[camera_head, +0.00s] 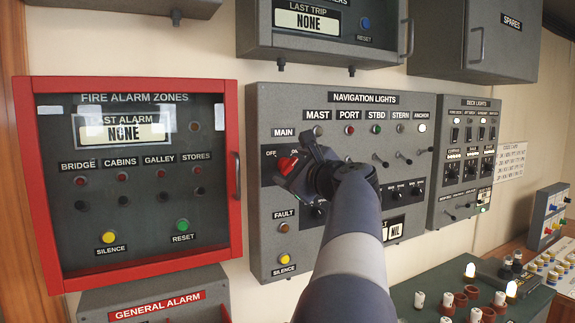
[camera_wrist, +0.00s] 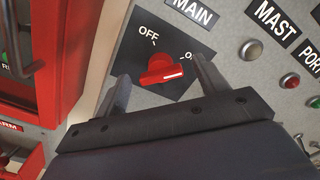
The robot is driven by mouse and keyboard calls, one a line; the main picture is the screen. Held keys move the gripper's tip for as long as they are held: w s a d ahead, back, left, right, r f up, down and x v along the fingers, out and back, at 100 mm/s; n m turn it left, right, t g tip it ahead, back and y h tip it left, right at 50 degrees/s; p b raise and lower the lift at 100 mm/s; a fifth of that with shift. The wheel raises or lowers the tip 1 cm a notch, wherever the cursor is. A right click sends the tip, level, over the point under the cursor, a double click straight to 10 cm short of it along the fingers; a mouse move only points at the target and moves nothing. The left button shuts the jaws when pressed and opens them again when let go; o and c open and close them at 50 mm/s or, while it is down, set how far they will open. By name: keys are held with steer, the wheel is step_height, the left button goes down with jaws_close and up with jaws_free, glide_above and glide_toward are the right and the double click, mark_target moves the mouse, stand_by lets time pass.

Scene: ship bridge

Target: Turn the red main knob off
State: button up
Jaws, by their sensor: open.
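The red main knob (camera_head: 287,164) is on the left part of the grey Navigation Lights panel (camera_head: 262,108), under the "MAIN" label. In the wrist view the knob (camera_wrist: 160,70) sits on a dark plate marked "OFF" at its upper left and a partly hidden "ON" at its right. The knob's white line points right, toward the "ON" mark. My gripper (camera_wrist: 162,80) is open, one finger on each side of the knob. I cannot tell whether either finger touches it. In the head view my gripper (camera_head: 298,163) and arm hide part of the plate and the panel's lower middle.
A red-framed fire alarm box (camera_head: 237,200) with a side handle stands close to the left of the panel. Toggle levers (camera_head: 380,160) stick out to the right of my gripper. A Deck Lights panel (camera_head: 448,195) is further right. A desk with lit lamps (camera_head: 470,270) is below right.

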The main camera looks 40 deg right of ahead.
steer(key=shift+w, duration=0.1)
steer(key=c, duration=1)
steer(key=shift+f, duration=0.1)
steer(key=shift+n+b, duration=0.3)
steer(key=shift+b, duration=0.05)
steer(key=n+b, duration=0.3)
steer(key=shift+f+n, duration=0.25)
steer(key=shift+n, duration=0.15)
steer(key=n+b, duration=0.3)
steer(key=n, duration=0.1)
steer(key=shift+f, duration=0.1)
steer(key=n+b, duration=0.3)
steer(key=n, duration=0.2)
steer(key=shift+f, duration=0.1)
steer(key=shift+n+b, duration=1.25)
steer(key=shift+n, duration=1.05)
